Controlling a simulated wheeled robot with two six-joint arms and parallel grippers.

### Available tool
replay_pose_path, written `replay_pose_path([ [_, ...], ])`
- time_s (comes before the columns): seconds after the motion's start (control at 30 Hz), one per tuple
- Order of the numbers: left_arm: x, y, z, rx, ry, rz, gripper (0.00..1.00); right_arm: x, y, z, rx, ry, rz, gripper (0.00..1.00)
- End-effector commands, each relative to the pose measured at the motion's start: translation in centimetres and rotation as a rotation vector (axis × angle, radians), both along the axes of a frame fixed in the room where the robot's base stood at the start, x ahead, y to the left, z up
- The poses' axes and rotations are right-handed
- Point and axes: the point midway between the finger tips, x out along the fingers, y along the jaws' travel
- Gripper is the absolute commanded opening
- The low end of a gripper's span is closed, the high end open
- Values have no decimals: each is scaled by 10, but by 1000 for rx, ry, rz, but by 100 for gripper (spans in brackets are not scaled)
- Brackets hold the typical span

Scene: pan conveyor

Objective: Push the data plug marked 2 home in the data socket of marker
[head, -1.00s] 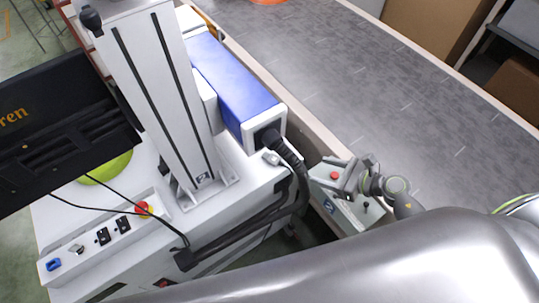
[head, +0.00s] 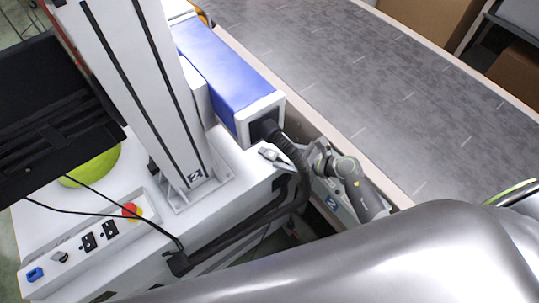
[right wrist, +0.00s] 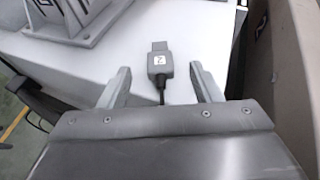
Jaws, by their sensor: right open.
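A small dark plug (right wrist: 160,64) with a white label, apparently marked 2, lies on the white cabinet top in the right wrist view. Its cable runs from it towards my gripper. In the head view a small grey piece (head: 269,154) at the cabinet edge looks like this plug. My right gripper (right wrist: 160,76) is open, its fingers on either side of the plug's rear end and cable, with gaps on both sides. In the head view it is beside the cabinet edge (head: 312,153). No data socket can be told for sure. My left gripper is out of view.
A white column (head: 140,85) with a plate marked 2 stands on the cabinet (head: 215,228). A blue housing (head: 225,70) with a thick black cable (head: 290,148) is close to my gripper. A control strip (head: 95,235) lies at left. The grey conveyor (head: 370,80) is clear.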

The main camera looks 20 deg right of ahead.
Motion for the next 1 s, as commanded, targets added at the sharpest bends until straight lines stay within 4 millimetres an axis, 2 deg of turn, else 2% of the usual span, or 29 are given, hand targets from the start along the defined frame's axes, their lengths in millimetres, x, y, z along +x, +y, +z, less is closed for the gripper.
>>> replay_pose_path([
  [0.17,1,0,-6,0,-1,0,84,10,9,-6,3,-2,0,58],
  [0.4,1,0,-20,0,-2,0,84,35,33,-21,3,-2,0,58],
  [0.73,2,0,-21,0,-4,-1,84,41,38,-23,0,0,0,58],
  [0.77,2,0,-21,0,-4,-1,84,41,38,-23,0,0,0,57],
  [1.0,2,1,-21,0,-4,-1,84,41,38,-23,0,0,0,25],
])
